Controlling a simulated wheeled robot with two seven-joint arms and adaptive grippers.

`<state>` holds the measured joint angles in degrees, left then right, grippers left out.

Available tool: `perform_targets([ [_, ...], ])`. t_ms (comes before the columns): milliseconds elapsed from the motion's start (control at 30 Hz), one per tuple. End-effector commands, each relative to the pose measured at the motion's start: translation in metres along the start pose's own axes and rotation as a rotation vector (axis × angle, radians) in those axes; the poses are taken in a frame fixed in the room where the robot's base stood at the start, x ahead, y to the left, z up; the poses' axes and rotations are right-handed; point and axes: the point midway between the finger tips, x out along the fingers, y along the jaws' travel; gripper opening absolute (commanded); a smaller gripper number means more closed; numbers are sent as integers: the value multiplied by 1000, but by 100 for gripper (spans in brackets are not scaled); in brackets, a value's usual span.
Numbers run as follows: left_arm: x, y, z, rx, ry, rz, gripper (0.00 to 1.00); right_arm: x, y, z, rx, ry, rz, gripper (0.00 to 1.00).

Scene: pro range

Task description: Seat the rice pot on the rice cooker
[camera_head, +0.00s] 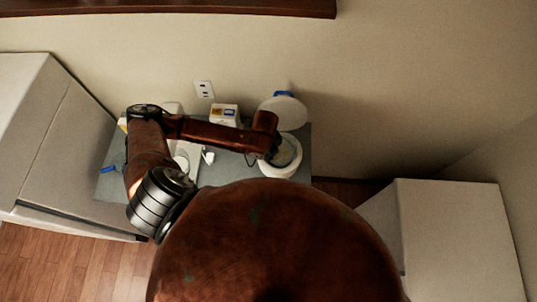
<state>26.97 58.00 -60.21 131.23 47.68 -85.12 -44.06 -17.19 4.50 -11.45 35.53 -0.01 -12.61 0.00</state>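The white rice cooker (282,172) stands at the right end of the grey counter, with its round white lid (287,110) raised toward the wall. A grey round rim with a pale inside, which looks like the rice pot (290,151), shows at the cooker's opening. I cannot tell whether it is fully seated or slightly raised. My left gripper (270,157) reaches in from the left and is over the left side of this opening. Its fingers are small and dark, so I cannot tell whether they are open or shut on the rim. My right gripper is not in view.
The grey counter (108,184) runs along the wall. A white box with a yellow label (225,114) stands behind my forearm, and a small white item (208,156) lies in front of it. A tall white cabinet (60,145) stands left; a white unit (455,240) stands right.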

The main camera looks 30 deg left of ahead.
Motion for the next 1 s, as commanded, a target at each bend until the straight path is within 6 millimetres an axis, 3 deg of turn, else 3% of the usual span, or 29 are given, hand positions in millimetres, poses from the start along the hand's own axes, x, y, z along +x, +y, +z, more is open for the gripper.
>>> perform_targets([
  [500,30,0,0,1,-1,-3,0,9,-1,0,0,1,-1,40],
  [1000,32,1,0,1,0,-3,0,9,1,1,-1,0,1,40],
])
